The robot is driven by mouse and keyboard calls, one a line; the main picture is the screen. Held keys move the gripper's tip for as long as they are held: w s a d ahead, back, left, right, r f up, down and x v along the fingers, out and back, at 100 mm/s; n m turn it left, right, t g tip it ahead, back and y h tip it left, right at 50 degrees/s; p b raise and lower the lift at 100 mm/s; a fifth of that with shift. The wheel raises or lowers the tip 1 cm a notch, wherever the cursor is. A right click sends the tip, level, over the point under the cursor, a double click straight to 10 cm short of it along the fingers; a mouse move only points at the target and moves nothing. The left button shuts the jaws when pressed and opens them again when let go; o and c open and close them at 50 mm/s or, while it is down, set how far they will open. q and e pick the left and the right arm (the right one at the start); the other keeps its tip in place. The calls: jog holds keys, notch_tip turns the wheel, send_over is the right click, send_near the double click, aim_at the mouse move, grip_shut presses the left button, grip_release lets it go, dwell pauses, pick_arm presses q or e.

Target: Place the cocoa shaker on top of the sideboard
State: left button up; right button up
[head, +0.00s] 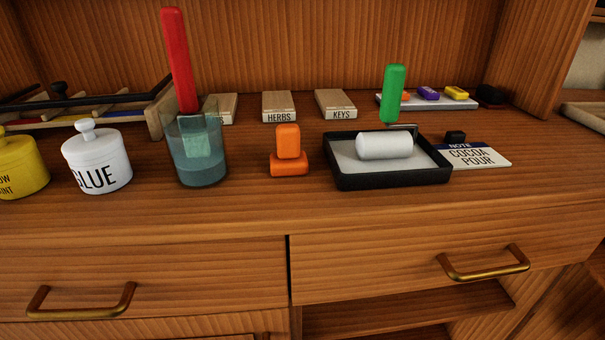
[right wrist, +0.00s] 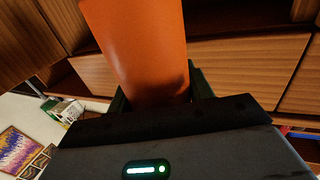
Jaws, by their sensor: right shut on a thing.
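My right gripper (right wrist: 160,94) is shut on an orange round-sided thing (right wrist: 138,45) in the right wrist view. No label shows on the orange thing, and its far end runs out of the picture, so I cannot tell for sure that it is the cocoa shaker. The wooden sideboard (head: 250,215) fills the head view, with its top and drawers in sight. Neither gripper shows in the head view, and my left gripper is in no view.
On the top stand a glue jar (head: 97,165), a glass with a red-handled tool (head: 200,165), an orange stamp-like object (head: 289,155), a black tray with a white roller (head: 385,145) and a cocoa note card (head: 478,155). The front strip of the top is clear.

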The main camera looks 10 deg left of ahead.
jog(key=d+r, duration=0.1)
jog(key=d, duration=0.9)
jog(key=shift+r, duration=0.2)
